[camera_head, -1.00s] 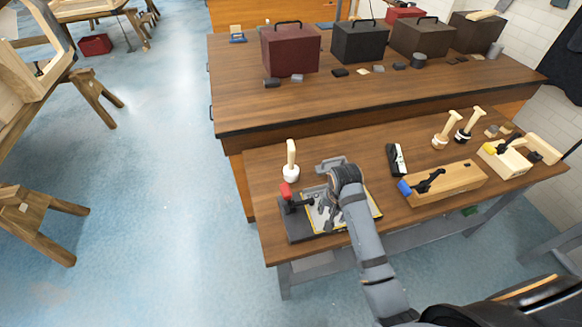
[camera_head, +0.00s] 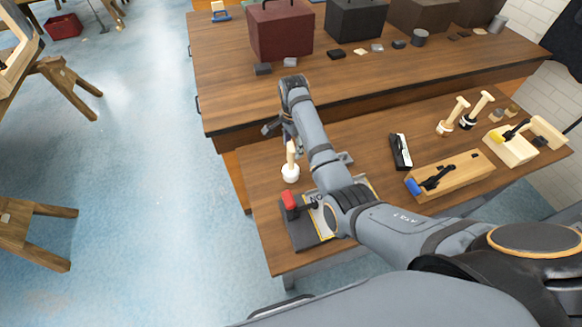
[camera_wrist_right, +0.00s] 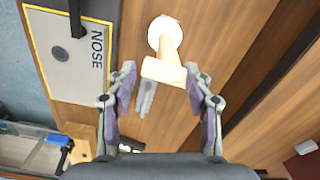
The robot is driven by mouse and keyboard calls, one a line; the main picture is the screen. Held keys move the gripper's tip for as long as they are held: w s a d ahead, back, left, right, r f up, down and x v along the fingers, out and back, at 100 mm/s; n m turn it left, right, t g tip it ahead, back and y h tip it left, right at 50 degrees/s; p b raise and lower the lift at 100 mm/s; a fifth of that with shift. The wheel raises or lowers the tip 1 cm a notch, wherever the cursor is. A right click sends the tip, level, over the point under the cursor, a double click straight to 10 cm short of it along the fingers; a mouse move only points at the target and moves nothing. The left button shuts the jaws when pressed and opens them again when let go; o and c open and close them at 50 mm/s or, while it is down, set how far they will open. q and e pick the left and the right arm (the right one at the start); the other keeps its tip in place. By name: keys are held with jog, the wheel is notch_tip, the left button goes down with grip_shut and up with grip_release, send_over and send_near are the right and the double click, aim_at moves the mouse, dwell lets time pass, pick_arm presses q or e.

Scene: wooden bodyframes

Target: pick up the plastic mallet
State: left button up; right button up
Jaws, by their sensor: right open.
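A mallet with a white head and a pale wooden handle (camera_head: 290,168) stands head-down on the near workbench, handle pointing up. My right gripper (camera_head: 278,128) is above and slightly behind it, partly hidden by its own arm in the head view. In the right wrist view the gripper (camera_wrist_right: 160,74) is open, with the end of the mallet's handle (camera_wrist_right: 166,70) showing between the fingertips. The white head (camera_wrist_right: 165,28) is below, on the wood. I cannot tell whether the fingers touch the handle. My left gripper is not in view.
A plate marked NOSE (camera_wrist_right: 72,60) with a red-knobbed clamp (camera_head: 289,200) lies beside the mallet. A grey tool (camera_wrist_right: 146,95) lies close by. Two other mallets (camera_head: 453,116) and a wooden plane (camera_head: 452,176) stand to the right. The higher bench (camera_head: 240,100) borders the back.

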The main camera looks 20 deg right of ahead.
aim_at(291, 156)
jog(key=shift+w+f, duration=0.55)
jog(key=shift+f, duration=0.35)
jog(key=shift+f+p, duration=0.6)
jog(key=shift+f, duration=0.05)
notch_tip(291, 156, down, 3)
jog(key=shift+s+r+p, duration=0.1)
jog(key=shift+s+p, duration=0.05)
jog(key=shift+p, duration=0.15)
jog(key=shift+a+f, duration=0.1)
jog(key=shift+f, duration=0.4)
jog(key=c, duration=0.8)
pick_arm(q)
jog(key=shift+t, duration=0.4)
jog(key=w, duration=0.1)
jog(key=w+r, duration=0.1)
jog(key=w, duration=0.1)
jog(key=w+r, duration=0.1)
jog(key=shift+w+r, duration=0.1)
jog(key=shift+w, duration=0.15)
pick_arm(e)
grip_shut()
